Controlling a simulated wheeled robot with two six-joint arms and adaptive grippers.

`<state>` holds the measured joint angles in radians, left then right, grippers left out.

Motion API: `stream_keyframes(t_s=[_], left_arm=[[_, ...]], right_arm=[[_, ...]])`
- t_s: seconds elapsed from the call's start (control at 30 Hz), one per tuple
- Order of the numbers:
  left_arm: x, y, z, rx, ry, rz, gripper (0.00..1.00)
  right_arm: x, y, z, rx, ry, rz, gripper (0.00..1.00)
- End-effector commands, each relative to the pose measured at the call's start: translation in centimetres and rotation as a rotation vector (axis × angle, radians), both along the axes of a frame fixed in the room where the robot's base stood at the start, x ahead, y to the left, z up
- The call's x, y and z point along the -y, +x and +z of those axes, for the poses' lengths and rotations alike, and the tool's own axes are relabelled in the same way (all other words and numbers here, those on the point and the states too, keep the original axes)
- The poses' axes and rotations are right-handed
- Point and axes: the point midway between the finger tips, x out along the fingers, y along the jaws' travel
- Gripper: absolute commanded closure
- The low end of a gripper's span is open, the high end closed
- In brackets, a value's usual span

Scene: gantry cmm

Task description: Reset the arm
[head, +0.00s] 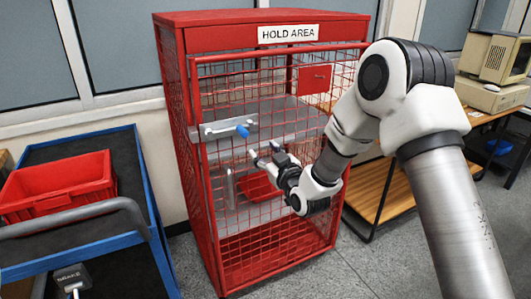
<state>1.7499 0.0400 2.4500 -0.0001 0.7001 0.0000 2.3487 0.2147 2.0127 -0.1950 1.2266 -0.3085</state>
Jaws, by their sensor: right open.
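My right arm (440,160) comes in from the right and reaches toward the front of the red cage (187,150). My right gripper (264,150) is open, with nothing seen between its fingers. It is in front of the mesh door, a little below and right of a blue-ended door handle (242,131). I cannot tell whether the fingers touch the mesh. My left gripper is not in view.
The cage bears a "HOLD AREA" sign (288,33) and has a red tray (258,186) inside. A blue-edged cart (148,190) with a red bin (60,183) stands at left. A wooden-shelved bench (384,190) with a beige computer (495,60) stands at right.

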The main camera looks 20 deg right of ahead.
Motion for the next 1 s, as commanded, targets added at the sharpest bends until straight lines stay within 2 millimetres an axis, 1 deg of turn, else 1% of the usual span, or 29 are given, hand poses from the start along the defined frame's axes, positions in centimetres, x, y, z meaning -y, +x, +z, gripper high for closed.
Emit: stream_keyframes(t_s=[0.3, 0.37, 0.43, 0.47, 0.53, 0.57, 0.6, 0.67, 0.7, 0.77, 0.8, 0.87, 0.9, 0.97, 1.0], left_arm=[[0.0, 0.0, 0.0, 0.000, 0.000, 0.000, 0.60], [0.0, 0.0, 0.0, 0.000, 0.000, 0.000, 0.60], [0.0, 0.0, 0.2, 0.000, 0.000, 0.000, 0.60], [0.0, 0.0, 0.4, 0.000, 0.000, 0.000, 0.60], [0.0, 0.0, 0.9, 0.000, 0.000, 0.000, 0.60], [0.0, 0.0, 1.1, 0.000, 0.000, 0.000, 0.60], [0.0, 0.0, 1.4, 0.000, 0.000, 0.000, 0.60], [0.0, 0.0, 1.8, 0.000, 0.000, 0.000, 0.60], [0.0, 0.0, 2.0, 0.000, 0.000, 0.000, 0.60], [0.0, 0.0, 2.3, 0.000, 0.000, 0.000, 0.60], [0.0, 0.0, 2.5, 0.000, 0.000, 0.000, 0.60], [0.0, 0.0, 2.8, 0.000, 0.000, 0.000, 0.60], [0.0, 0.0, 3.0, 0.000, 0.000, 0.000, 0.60], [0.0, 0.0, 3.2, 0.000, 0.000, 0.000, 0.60], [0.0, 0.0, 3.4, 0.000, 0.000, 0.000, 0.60]], right_arm=[[0.0, 0.0, 0.0, 0.000, 0.000, 0.000, 0.49], [0.0, 0.0, -0.3, -0.005, 0.000, 0.000, 0.49], [-0.1, -0.1, -1.6, -0.030, -0.002, 0.001, 0.49], [-0.2, -0.3, -2.7, -0.051, -0.004, 0.004, 0.49], [-0.9, -1.0, -6.4, -0.122, -0.013, 0.016, 0.49], [-1.3, -1.8, -8.5, -0.165, -0.016, 0.023, 0.49], [-1.9, -3.1, -11.5, -0.232, -0.019, 0.031, 0.49], [-2.6, -5.8, -16.1, -0.351, -0.022, 0.040, 0.49], [-3.1, -7.9, -19.2, -0.438, -0.019, 0.044, 0.49], [-3.7, -11.6, -23.3, -0.572, -0.011, 0.047, 0.49], [-4.1, -14.3, -25.8, -0.666, -0.001, 0.044, 0.49], [-4.5, -18.7, -29.2, -0.811, 0.014, 0.037, 0.49], [-4.7, -21.9, -31.0, -0.910, 0.027, 0.026, 0.49], [-5.0, -26.8, -33.3, -1.060, 0.045, 0.006, 0.49], [-5.0, -30.1, -34.3, -1.159, 0.059, -0.015, 0.49]])
